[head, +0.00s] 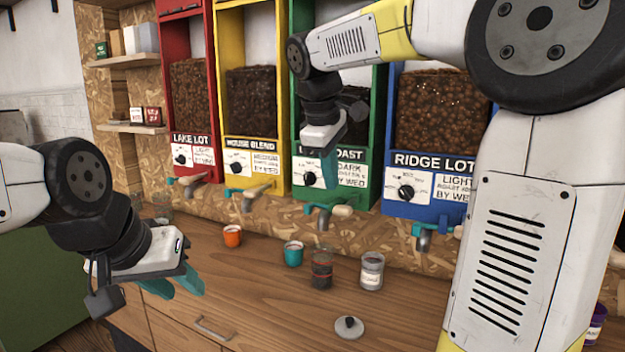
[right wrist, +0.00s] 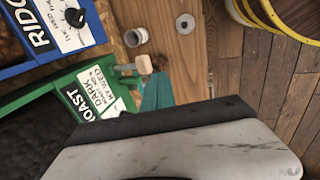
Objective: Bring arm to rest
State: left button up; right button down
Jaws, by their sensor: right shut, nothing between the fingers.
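My right arm reaches in from the right of the head view. Its gripper (head: 329,180) hangs in front of the green dark-roast dispenser (head: 310,179), above the tap, with its teal fingers together and nothing between them. In the right wrist view, the shut fingers (right wrist: 157,92) stand close to a pale wooden tap handle (right wrist: 125,69); I cannot tell if they touch. My left gripper (head: 174,286) is low at the left, over the counter's front area, with its teal fingers apart and empty.
Red, yellow and blue dispensers (head: 420,207) line the wall, with taps jutting out. On the wooden counter (head: 260,305) stand an orange cup (head: 232,236), a teal cup (head: 293,253), a dark-filled jar (head: 321,270), a labelled jar (head: 372,272) and a loose lid (head: 349,328).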

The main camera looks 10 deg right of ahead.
jog(key=s+f+m+t+y, duration=0.1)
jog(key=s+f+m+y, duration=0.1)
jog(key=s+f+m, duration=0.3)
jog(key=s+d+f+m+t+y, duration=0.1)
jog(key=s+f+m, duration=0.4)
jog(key=s, duration=0.8)
jog(key=shift+s+d+f+t+y, duration=0.15)
jog(key=shift+d+f+t+y, duration=0.25)
jog(key=shift+y, duration=0.3)
